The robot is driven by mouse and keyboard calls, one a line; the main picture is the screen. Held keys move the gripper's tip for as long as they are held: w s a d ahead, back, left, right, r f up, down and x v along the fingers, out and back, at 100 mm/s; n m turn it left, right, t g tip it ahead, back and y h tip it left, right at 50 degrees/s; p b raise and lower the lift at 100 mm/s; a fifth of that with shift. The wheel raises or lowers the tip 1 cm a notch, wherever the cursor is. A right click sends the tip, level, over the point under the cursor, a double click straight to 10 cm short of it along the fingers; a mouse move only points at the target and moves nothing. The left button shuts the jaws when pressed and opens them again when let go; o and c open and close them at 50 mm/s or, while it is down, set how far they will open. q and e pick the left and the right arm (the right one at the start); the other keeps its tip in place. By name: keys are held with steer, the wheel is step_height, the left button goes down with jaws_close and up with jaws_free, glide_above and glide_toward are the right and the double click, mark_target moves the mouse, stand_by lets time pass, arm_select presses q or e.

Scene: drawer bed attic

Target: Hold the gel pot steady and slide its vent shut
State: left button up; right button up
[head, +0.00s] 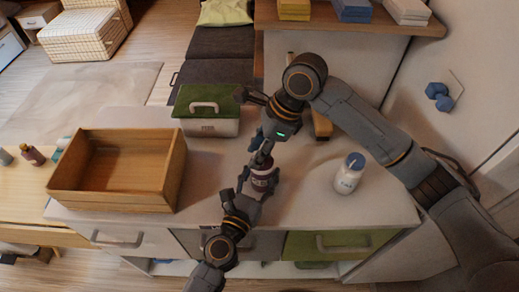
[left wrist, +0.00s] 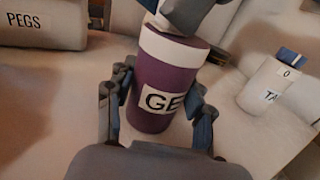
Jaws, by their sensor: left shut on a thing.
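The gel pot (head: 263,176) is a purple cylinder with a white band at its top, standing upright on the white counter. In the left wrist view its label on the pot (left wrist: 165,80) reads "GE", the rest hidden by a finger. My left gripper (head: 258,184) is shut around the pot's body, and its fingers (left wrist: 160,112) sit on both sides of it. My right gripper (head: 264,153) is right above the pot's top and also shows in the left wrist view (left wrist: 178,22). It covers the lid and vent, so I cannot see the vent's position or whether this gripper is open.
An empty wooden tray (head: 120,205) is at left. A green-lidded box (head: 208,126), marked "PEGS" in the left wrist view (left wrist: 45,25), stands behind the pot. A white blue-capped bottle (head: 348,178) is at right. Clear counter lies between pot and bottle.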

arm_select(q)
steer(key=shift+a, duration=0.15)
arm_select(e)
steer(key=shift+w+d+r, duration=0.1)
steer(key=shift+d+r, duration=0.05)
steer(key=shift+r, duration=0.2)
steer(key=v, duration=1.1)
steer(key=shift+r, duration=0.15)
arm_select(q)
steer(key=o, duration=1.3)
steer(key=shift+o, duration=0.2)
